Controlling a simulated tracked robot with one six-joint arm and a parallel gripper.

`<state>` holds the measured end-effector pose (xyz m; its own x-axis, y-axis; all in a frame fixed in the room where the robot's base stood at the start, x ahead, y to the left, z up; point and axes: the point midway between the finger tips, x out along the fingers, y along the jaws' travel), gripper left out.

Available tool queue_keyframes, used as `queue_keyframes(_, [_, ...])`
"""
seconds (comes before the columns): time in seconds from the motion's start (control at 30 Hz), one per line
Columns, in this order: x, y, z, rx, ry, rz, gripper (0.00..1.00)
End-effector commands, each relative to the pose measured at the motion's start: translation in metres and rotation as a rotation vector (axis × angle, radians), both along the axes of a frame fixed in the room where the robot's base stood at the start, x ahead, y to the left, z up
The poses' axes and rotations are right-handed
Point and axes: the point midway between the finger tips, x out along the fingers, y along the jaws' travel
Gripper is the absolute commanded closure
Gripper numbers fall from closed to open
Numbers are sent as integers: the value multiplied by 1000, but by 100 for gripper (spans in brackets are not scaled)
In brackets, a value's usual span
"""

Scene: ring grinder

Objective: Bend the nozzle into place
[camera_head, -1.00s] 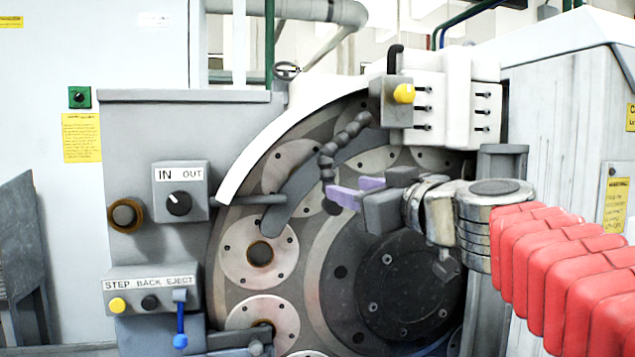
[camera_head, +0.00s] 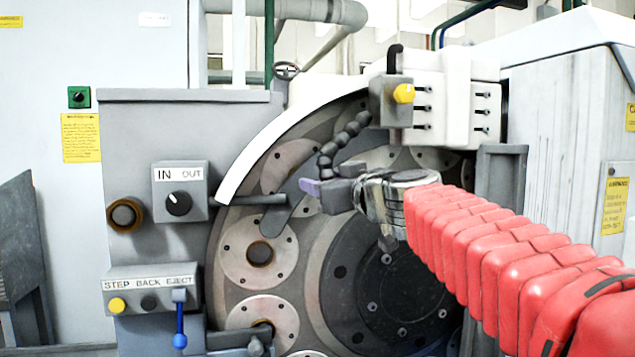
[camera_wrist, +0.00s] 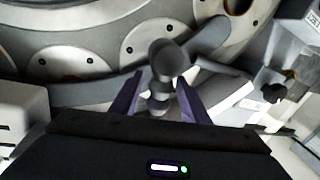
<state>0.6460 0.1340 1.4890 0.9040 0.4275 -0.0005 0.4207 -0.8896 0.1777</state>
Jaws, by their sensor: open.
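The nozzle (camera_head: 328,160) is a dark, segmented, flexible hose. My gripper (camera_head: 312,186), with purple fingertips, is at the nozzle's lower end in the head view. In the wrist view the nozzle (camera_wrist: 162,75) stands between the two open purple fingers (camera_wrist: 154,100), with space visible on both sides. The nozzle's tip is partly hidden by my gripper in the head view.
The large grinder disc (camera_head: 262,215) with round plates lies behind the gripper. A curved grey arm (camera_head: 290,205) is close by. The IN/OUT switch box (camera_head: 180,190) and the STEP BACK EJECT panel (camera_head: 150,290) are on the left. A white cabinet (camera_head: 560,140) stands on the right.

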Motion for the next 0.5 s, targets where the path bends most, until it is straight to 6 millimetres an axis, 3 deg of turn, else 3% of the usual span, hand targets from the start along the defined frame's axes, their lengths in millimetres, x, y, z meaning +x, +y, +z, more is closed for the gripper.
queue_keyframes(0.2, [14,7,0,1,0,0,58])
queue_keyframes(0.5, [15,7,0,0,-1,0,58])
